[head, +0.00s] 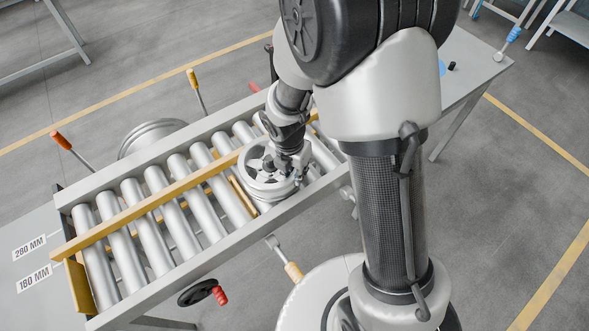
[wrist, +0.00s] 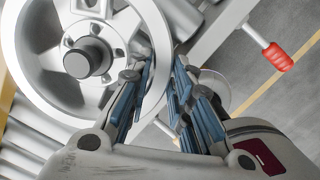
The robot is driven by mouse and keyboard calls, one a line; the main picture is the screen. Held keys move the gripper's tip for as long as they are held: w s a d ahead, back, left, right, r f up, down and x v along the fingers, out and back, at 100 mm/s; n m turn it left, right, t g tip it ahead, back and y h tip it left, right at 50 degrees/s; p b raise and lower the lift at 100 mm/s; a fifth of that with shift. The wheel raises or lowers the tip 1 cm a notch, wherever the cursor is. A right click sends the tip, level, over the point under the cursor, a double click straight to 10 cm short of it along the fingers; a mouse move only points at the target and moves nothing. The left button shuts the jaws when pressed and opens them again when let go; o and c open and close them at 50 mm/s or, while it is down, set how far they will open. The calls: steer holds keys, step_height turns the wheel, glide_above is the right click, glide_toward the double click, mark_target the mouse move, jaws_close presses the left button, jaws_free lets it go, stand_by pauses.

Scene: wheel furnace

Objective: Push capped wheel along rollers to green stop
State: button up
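The capped wheel (head: 262,178) is a silver spoked wheel lying flat on the rollers, right of their middle in the head view. In the wrist view the wheel (wrist: 40,85) fills the upper left, with a dark round cap (wrist: 80,62) at its hub. My gripper (head: 297,165) is at the wheel's right side in the head view. In the wrist view my gripper (wrist: 157,78) has its blue-padded fingers apart, with the wheel's rim by the left finger and partly between them. I cannot tell whether they touch it. I see no green stop; my arm hides part of the conveyor's right.
The roller conveyor (head: 155,243) has a yellow guide rail (head: 150,204) along it and a yellow end piece (head: 78,288) at left. A yellow bar (head: 243,196) lies beside the wheel. Another wheel (head: 150,134) is behind the far rail.

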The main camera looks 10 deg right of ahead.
jaws_close()
stand_by(0.5)
